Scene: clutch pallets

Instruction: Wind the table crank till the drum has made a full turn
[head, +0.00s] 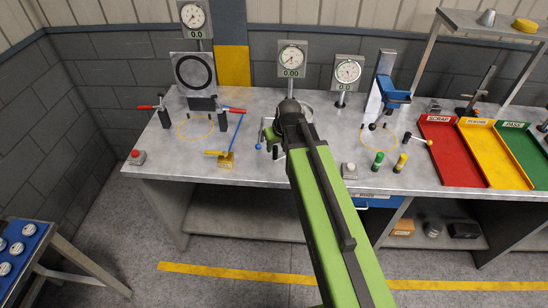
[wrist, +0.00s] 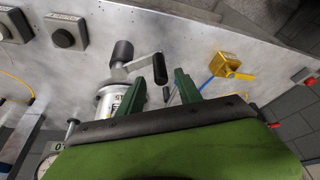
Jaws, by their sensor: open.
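The table crank shows in the wrist view with a dark upright handle (wrist: 160,68) on a grey crank arm (wrist: 135,67). A silver drum (wrist: 108,101) with markings lies beside it, partly hidden by my gripper. My gripper (wrist: 160,84) is open, its two green fingers pointing at the crank handle. The handle appears between the fingertips in the picture, slightly beyond them; I cannot tell whether they touch. In the head view my gripper (head: 277,138) is over the middle of the bench and hides most of the crank and drum.
A yellow valve (head: 226,158) with a blue line stands left of the crank. Gauges (head: 292,58) rise behind. A red scrap tray (head: 449,151) lies farther right.

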